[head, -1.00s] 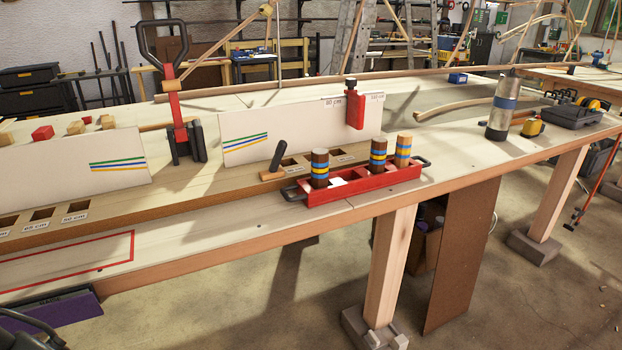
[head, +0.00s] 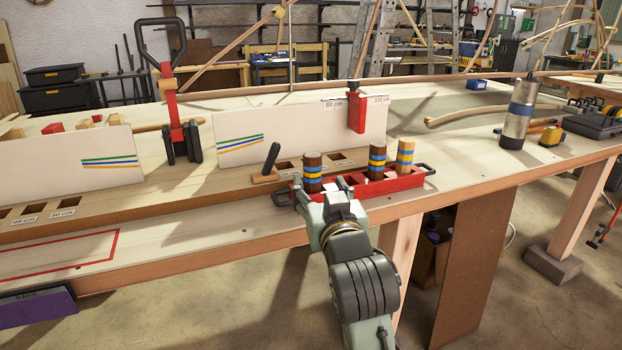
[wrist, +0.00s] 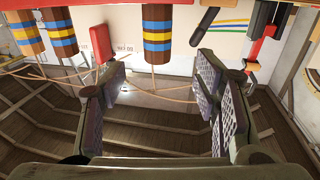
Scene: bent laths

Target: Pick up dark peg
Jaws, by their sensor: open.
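The nearest dark peg (head: 313,172) is dark brown with blue and yellow bands and stands upright in the left end of the red tray (head: 400,184). A second dark peg (head: 377,158) and a lighter banded peg (head: 404,157) stand at the tray's right end. My gripper (head: 322,193) is open at the tray's front left, close to the left dark peg. In the wrist view, which looks upside down, that dark peg (wrist: 157,35) lines up with the gap between my open fingers (wrist: 160,78), beyond their tips. Nothing is between the fingers. My gripper hides part of the tray.
A steel flask (head: 518,112) stands to the right.

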